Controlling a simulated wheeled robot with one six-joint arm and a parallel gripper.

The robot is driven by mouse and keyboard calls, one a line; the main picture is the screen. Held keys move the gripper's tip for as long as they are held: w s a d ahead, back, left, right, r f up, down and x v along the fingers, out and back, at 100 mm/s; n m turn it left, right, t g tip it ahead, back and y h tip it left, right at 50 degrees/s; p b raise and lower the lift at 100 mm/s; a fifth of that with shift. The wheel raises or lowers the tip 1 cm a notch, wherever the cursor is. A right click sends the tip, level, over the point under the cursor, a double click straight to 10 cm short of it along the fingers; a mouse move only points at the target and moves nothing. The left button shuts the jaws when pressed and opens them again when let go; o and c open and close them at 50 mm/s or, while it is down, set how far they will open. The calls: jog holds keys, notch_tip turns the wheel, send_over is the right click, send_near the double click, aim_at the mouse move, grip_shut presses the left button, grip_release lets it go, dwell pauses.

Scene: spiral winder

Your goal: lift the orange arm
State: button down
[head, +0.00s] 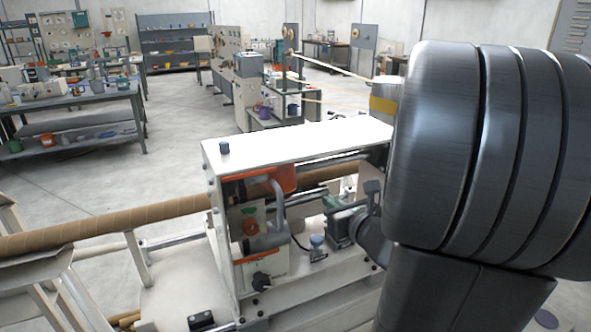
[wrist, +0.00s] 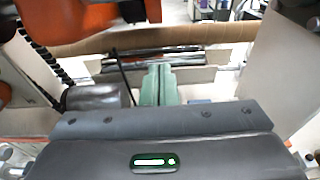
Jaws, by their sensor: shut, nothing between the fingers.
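The orange arm (head: 283,179) sits under the white top of the winder housing, close to the brown tube. In the wrist view a large orange part (wrist: 75,20), seemingly the same arm, fills the upper left and is cut off by the frame edge. My gripper (head: 331,203) is inside the open front of the housing, to the right of and below the orange arm. In the wrist view its green fingers (wrist: 158,78) lie side by side, shut and empty, below the tube. They appear apart from the orange part.
The white housing (head: 290,147) encloses the space above my gripper. The brown cardboard tube (head: 120,217) runs through it and crosses the wrist view (wrist: 180,38). A grey handle (head: 278,200) hangs below the orange arm. Benches (head: 75,103) stand well back across open floor.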

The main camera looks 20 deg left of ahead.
jog(key=shift+d, duration=0.15)
jog(key=r+p+x, duration=0.2)
jog(key=x, duration=1.1)
jog(key=shift+a+r, duration=0.2)
jog(key=shift+r, duration=0.3)
jog(key=shift+w+f+y+b, duration=0.1)
jog(key=shift+y+b, duration=0.2)
jog(key=shift+b, duration=0.3)
